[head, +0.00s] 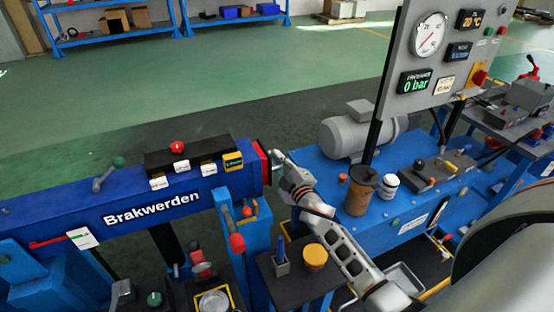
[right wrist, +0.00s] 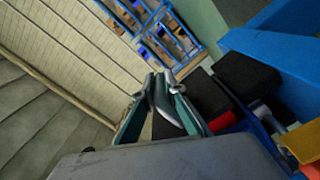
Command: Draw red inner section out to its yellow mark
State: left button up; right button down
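The blue crane beam (head: 110,217), lettered "Brakwerden", runs across the left of the head view. The red inner section (head: 261,160) shows as a narrow red edge at its right end, with a dark end face beside it. A red patch at the beam end also shows in the right wrist view (right wrist: 222,121). No yellow mark on the red section is visible. My right gripper (head: 276,158) is close beside the beam end; contact cannot be told. My left gripper is out of view.
A gauge panel (head: 420,60) reading 0 bar stands over a blue bench (head: 400,215) with a grey motor (head: 355,130). A brown canister (head: 358,192) and white jar (head: 388,186) sit on the bench.

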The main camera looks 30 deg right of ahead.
jog(key=d+p, duration=0.1)
jog(key=d, duration=0.9)
jog(key=shift+s+d, duration=0.25)
jog(key=shift+d, duration=0.05)
jog(key=c, duration=2.1)
grip_release()
jog(key=shift+a, duration=0.15)
jog(key=s, duration=1.2)
jog(key=shift+a, duration=0.2)
jog(key=shift+s+a, duration=0.1)
